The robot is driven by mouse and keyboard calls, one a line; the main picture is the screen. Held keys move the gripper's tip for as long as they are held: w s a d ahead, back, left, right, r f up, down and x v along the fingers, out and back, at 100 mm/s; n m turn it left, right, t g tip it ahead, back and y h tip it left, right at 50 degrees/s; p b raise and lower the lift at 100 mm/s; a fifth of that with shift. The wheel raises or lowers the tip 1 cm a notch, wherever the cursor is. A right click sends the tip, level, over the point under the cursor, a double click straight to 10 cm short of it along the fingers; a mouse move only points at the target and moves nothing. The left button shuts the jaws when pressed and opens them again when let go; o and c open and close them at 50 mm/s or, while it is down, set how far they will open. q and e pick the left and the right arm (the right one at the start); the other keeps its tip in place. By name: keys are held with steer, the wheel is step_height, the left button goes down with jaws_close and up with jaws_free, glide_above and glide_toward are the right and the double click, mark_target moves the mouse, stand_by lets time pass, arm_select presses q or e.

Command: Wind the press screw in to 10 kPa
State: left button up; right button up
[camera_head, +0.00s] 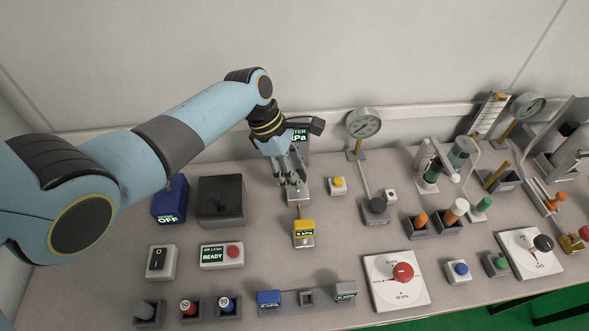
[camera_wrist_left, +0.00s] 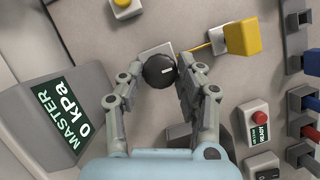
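The press screw's black round knob (camera_wrist_left: 159,71) has a white line and sits on a pale metal block. My left gripper (camera_wrist_left: 163,68) is over it in the wrist view, one finger on each side of the knob; I cannot tell if they touch it. In the head view my left gripper (camera_head: 296,182) hides the knob and stands over the metal block (camera_head: 300,196). The master display (camera_wrist_left: 58,121) reads 0 kPa; in the head view it (camera_head: 301,138) is partly covered by my gripper. A yellow handheld tester (camera_wrist_left: 243,37) joins the block by a thin brass-coloured rod.
A dial gauge (camera_head: 363,123) stands to the right. A dark box (camera_head: 221,200) and a blue OFF unit (camera_head: 170,200) are to the left. A READY panel with a red button (camera_head: 222,255) and a rocker switch (camera_head: 161,262) are nearer. Bare table lies around the yellow tester.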

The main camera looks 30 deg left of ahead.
arm_select(q)
steer(key=c, duration=0.4)
steer(key=shift+c, duration=0.5)
arm_select(e)
steer(key=shift+d, duration=0.25)
